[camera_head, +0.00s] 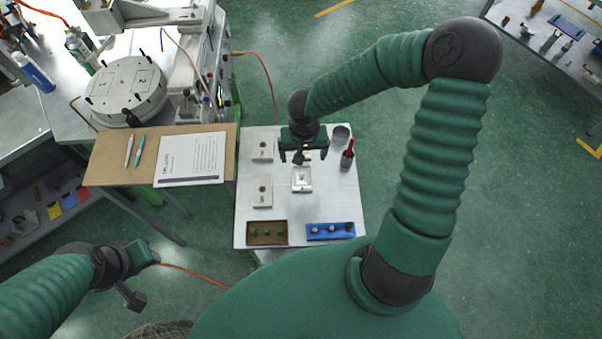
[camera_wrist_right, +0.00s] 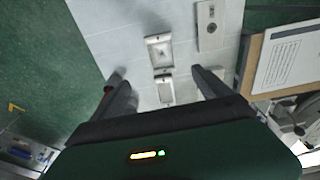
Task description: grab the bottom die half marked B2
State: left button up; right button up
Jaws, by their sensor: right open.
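Two pale die halves with hollowed faces lie on the white table in the middle column. The nearer die half (camera_head: 302,180) is clear in the head view; it also shows in the wrist view (camera_wrist_right: 159,50). The other die half (camera_wrist_right: 164,88) lies between my right fingers in the wrist view. Two flatter die plates (camera_head: 263,150) (camera_head: 262,194) lie in the left column; their marks are too small to read, so I cannot tell which piece is B2. My right gripper (camera_head: 303,157) is open and empty above the table's far part. My left gripper (camera_head: 139,277) hangs at lower left, away from the table.
A brown tray (camera_head: 267,243) and a blue tray (camera_head: 331,238) with small parts stand along the table's near edge. A grey cup (camera_head: 341,131) and a red-handled tool (camera_head: 348,152) stand at right. A paper sheet (camera_head: 191,158) lies on the brown board at left.

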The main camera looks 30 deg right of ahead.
jog(key=b, duration=0.3)
send_over(302, 177)
jog(key=f, duration=1)
jog(key=shift+s+a+f, duration=0.15)
jog(key=shift+s+f, duration=0.05)
jog(key=shift+w+f, duration=0.1)
jog(key=shift+f, duration=0.25)
notch_tip(302, 177, down, 4)
jog(key=shift+b, duration=0.85)
jog(key=shift+f, duration=0.5)
jog(key=shift+w, duration=0.1)
jog(key=shift+c, duration=0.3)
jog(key=shift+r, duration=0.1)
grip_shut()
